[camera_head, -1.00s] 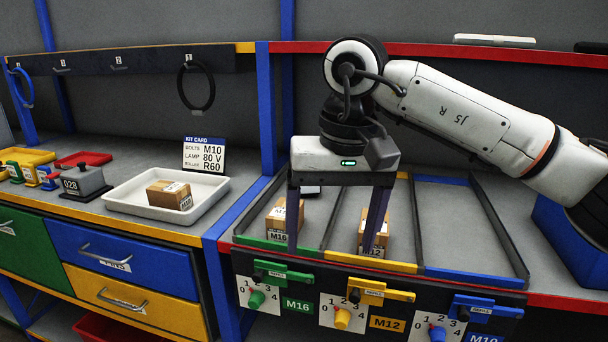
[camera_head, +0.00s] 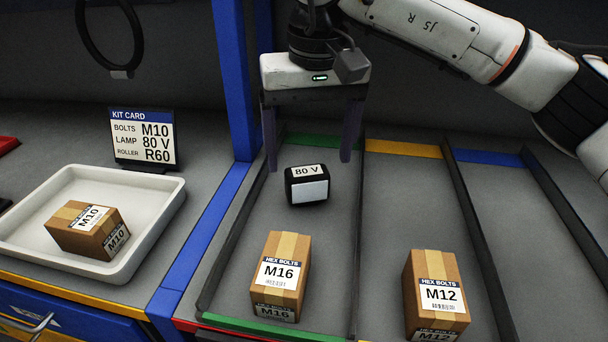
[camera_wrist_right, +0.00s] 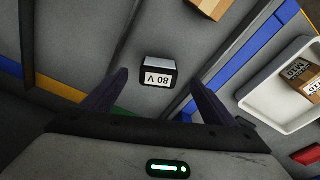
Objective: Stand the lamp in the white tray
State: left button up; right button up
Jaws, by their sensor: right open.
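The lamp is a small black block (camera_head: 307,184) with an "80 V" label on top and a pale front face. It sits in the green-edged lane, behind the M16 box; it also shows in the right wrist view (camera_wrist_right: 158,73). The white tray (camera_head: 160,215) stands at the left and holds an M10 hex bolts box (camera_head: 88,229). My right gripper (camera_head: 309,163) is open and empty, its fingers pointing down above and behind the lamp. In the wrist view the lamp shows beyond and between the fingertips (camera_wrist_right: 160,85). My left gripper is not in view.
An M16 box (camera_head: 281,275) stands in front of the lamp and an M12 box (camera_head: 434,295) in the middle lane. A blue post (camera_head: 232,80) rises between tray and lanes. A kit card (camera_head: 143,137) stands behind the tray, reading lamp 80 V. The blue-edged lane is empty.

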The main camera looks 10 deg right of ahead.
aim_at(307, 171)
jog(key=f, duration=0.2)
jog(key=w+f, duration=0.1)
jog(key=f, duration=0.2)
jog(key=w+f+p, duration=0.1)
jog(key=f, duration=0.1)
jog(key=shift+w+f, duration=0.25)
jog(key=shift+f, duration=0.1)
jog(key=shift+r, duration=0.1)
jog(key=c, duration=1.4)
